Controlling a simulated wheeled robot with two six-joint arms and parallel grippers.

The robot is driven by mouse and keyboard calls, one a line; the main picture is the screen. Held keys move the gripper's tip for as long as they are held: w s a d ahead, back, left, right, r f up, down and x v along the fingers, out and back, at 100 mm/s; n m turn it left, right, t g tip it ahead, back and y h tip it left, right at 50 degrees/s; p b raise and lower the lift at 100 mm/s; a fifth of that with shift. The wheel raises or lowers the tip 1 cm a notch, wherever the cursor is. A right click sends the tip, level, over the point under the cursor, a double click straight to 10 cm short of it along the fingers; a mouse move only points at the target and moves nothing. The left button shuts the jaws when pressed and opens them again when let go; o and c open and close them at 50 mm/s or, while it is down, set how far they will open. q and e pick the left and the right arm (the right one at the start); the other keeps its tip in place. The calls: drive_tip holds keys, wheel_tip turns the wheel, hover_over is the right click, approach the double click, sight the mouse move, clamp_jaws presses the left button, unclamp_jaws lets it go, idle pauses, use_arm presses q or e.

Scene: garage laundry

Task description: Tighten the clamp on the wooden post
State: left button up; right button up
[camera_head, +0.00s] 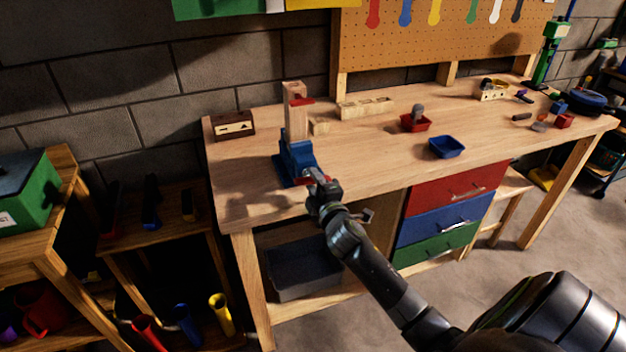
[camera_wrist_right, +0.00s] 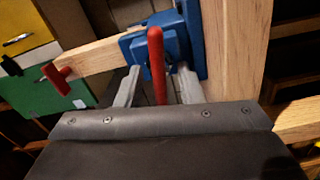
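A blue clamp (camera_head: 297,162) sits on the near left part of the workbench and holds an upright wooden post (camera_head: 296,118). The post has a red piece (camera_head: 303,101) near its top. In the right wrist view, the blue clamp (camera_wrist_right: 188,32) and the post (camera_wrist_right: 92,56) show up close. A red handle bar (camera_wrist_right: 156,68) stands in front of the clamp. My right gripper (camera_wrist_right: 158,72) is open, with its two grey fingers on either side of the bar and visible gaps between. In the head view it (camera_head: 317,177) is at the clamp's front. My left gripper is not in view.
The workbench (camera_head: 260,190) also bears a dark wooden box (camera_head: 233,126), a wooden block with holes (camera_head: 366,107), a red tray (camera_head: 415,124) and a blue tray (camera_head: 446,147). Red, blue and green drawers (camera_head: 445,221) are below. A low shelf stands at left.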

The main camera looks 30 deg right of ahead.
drive_tip(key=shift+w+d, duration=0.15)
drive_tip(key=shift+w, duration=0.45)
clamp_jaws()
drive_tip(key=shift+m, duration=0.3)
